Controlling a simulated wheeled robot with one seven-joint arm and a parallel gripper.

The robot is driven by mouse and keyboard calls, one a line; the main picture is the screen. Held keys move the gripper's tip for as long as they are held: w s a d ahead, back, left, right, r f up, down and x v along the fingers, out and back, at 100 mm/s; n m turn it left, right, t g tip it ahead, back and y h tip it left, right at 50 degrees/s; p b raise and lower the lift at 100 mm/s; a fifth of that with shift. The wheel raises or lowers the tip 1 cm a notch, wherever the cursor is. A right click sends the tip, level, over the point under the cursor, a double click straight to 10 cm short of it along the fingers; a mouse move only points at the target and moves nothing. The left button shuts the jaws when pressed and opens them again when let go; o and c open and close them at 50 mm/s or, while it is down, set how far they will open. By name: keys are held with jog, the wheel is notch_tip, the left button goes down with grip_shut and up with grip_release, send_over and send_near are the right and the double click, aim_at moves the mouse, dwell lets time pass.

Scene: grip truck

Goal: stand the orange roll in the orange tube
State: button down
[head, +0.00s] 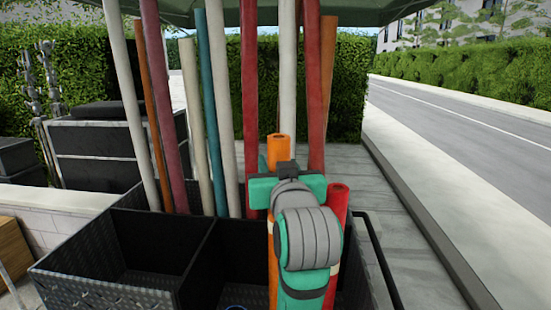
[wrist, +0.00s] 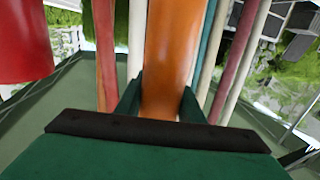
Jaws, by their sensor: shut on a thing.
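The orange roll (head: 278,150) stands roughly upright, its open top end showing above my gripper (head: 287,180) in the head view. In the wrist view the orange roll (wrist: 174,45) fills the middle, between the two green fingers of my gripper (wrist: 160,103), which is shut on it. More orange (head: 272,262) shows low down, left of my arm in the head view. I cannot tell whether that is the roll's lower part or the orange tube. My arm hides the roll's lower end and most of what is under it.
A red roll (head: 338,200) stands close to the right of my gripper; it also shows in the wrist view (wrist: 25,42). Several long poles lean behind. A black crate (head: 115,288) with open compartments lies below and left. A black rail (head: 378,255) runs along the right.

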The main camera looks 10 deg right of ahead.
notch_tip(320, 180, down, 9)
jog(key=shift+f, duration=0.2)
dwell(1.7)
jog(key=shift+f, duration=0.2)
dwell(0.6)
jog(key=shift+a+f, duration=0.15)
jog(key=c, duration=1.1)
grip_release()
